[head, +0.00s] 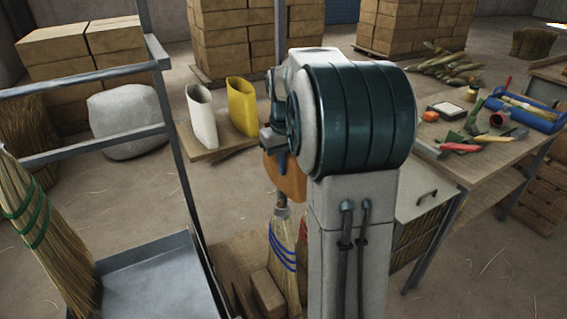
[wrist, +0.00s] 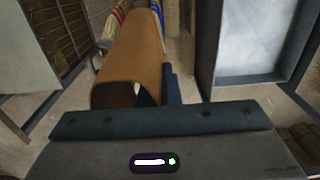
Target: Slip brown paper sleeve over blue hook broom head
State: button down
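The brown paper sleeve (head: 287,178) hangs below my gripper (head: 277,150), partly hidden by my arm in the head view. In the wrist view the sleeve (wrist: 137,50) points away from the camera, its near end open. A dark finger (wrist: 171,85) lies against its right side, and the gripper appears shut on the sleeve wall; the other finger is hidden. The blue-banded broom (head: 284,255) hangs upright just below the sleeve, its narrow top near the sleeve's lower end. Blue bands (wrist: 155,12) show beyond the sleeve in the wrist view. Whether the broom's top is inside the sleeve cannot be told.
A white sleeve (head: 202,117) and a yellow sleeve (head: 241,106) stand on a board behind. A metal rack (head: 175,150) with a green-banded broom (head: 45,235) is at left. A workbench (head: 465,165) with tools is at right. Red bands (wrist: 114,22) show beside the blue ones.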

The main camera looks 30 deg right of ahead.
jog(key=shift+f, duration=0.1)
jog(key=shift+a+f+b, duration=0.15)
jog(key=shift+f+b, duration=1.05)
jog(key=shift+f, duration=0.6)
jog(key=shift+a+f+b, duration=0.1)
jog(key=shift+f+b, duration=1.05)
jog(key=shift+f, duration=0.6)
jog(key=shift+f, duration=0.1)
jog(key=shift+f+b, duration=2.9)
jog(key=shift+f, duration=1.45)
jog(key=shift+f, duration=0.1)
jog(key=shift+f+b, duration=2.55)
jog(key=shift+f, duration=1.4)
notch_tip(320, 180, up, 27)
jog(key=p, duration=2.1)
send_over(283, 187)
jog(key=shift+s+a, duration=0.1)
jog(key=shift+s, duration=0.15)
